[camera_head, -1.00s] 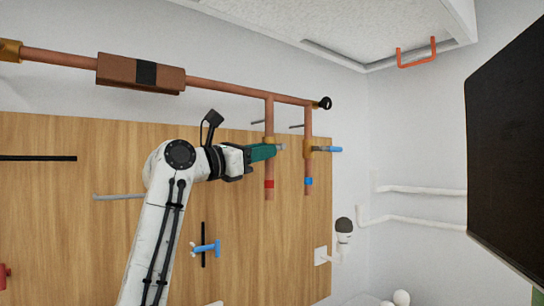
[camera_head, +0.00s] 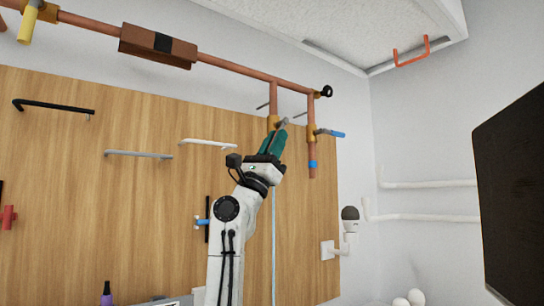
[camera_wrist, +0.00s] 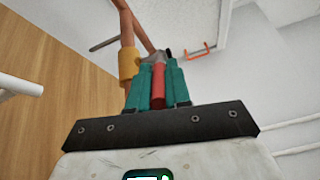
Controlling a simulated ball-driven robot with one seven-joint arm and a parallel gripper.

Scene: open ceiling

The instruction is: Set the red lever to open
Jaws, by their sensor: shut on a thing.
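My gripper (camera_head: 273,143), with teal fingers, is shut on the red lever (camera_wrist: 158,85), which shows between the fingers in the wrist view. In the head view the fingers hide the red part; a grey metal end (camera_head: 283,123) shows past their tips. The lever's brass valve (camera_head: 272,122) sits on the left copper drop pipe (camera_head: 273,97); it also shows in the wrist view (camera_wrist: 128,63). The lever and fingers point steeply upward beside the pipe. A thin pale-blue vertical stream (camera_head: 274,240) shows below, in line with that pipe.
A blue lever (camera_head: 330,133) sits on the right drop pipe (camera_head: 312,150), close by. A long copper pipe (camera_head: 235,66) runs above. Several hooks or bars, among them a white one (camera_head: 207,142), stick out from the wooden panel (camera_head: 120,200). A dark screen (camera_head: 515,170) is at right.

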